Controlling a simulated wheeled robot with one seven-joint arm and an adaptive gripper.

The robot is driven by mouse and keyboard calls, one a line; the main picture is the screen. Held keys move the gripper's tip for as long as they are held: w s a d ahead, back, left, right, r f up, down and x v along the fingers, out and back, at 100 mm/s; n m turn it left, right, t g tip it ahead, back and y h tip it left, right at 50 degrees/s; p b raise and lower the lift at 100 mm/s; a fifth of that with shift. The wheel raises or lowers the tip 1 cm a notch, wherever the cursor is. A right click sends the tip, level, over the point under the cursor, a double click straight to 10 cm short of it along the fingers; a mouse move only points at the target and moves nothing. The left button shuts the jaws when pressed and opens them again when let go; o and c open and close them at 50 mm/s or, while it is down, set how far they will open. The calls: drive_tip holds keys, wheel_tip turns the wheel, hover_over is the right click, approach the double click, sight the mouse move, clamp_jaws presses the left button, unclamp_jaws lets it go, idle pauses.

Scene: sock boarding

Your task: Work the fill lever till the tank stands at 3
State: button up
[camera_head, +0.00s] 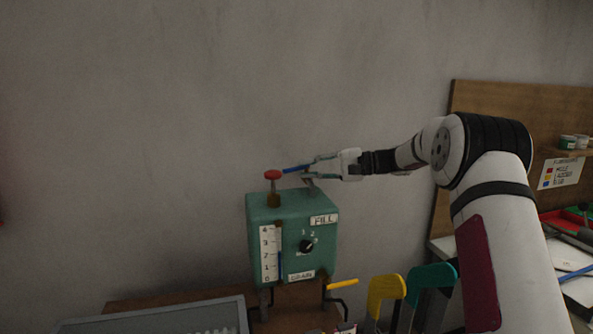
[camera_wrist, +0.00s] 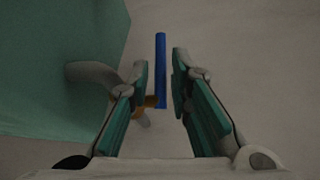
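The green tank box (camera_head: 262,208) carries a FILL label (camera_head: 324,220) at its upper right. A white gauge strip marked 0 to 4 (camera_head: 265,255) is on its front, with a blue column (camera_head: 280,264) beside it, its top roughly near the 2 mark; I cannot read it exactly. The blue-handled fill lever (camera_head: 296,168) sticks out at the top of the box. My gripper (camera_head: 309,172) is at its right end. In the wrist view the blue handle (camera_wrist: 161,70) lies between the two fingers of my gripper (camera_wrist: 160,75), with gaps on both sides. My gripper is open.
A red knob (camera_head: 272,175) stands on top of the box. A black dial (camera_head: 306,246) and a DRAIN label (camera_head: 301,276) are on the front. A yellow lever (camera_head: 342,285) projects low at the right. Yellow (camera_head: 387,288) and teal (camera_head: 432,275) hooked shapes stand farther right. A grey tray (camera_head: 160,322) lies lower left.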

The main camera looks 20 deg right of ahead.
drive_tip(key=v, duration=0.7)
drive_tip(key=shift+s+d, duration=0.1)
drive_tip(key=shift+d, duration=0.05)
idle(7.2)
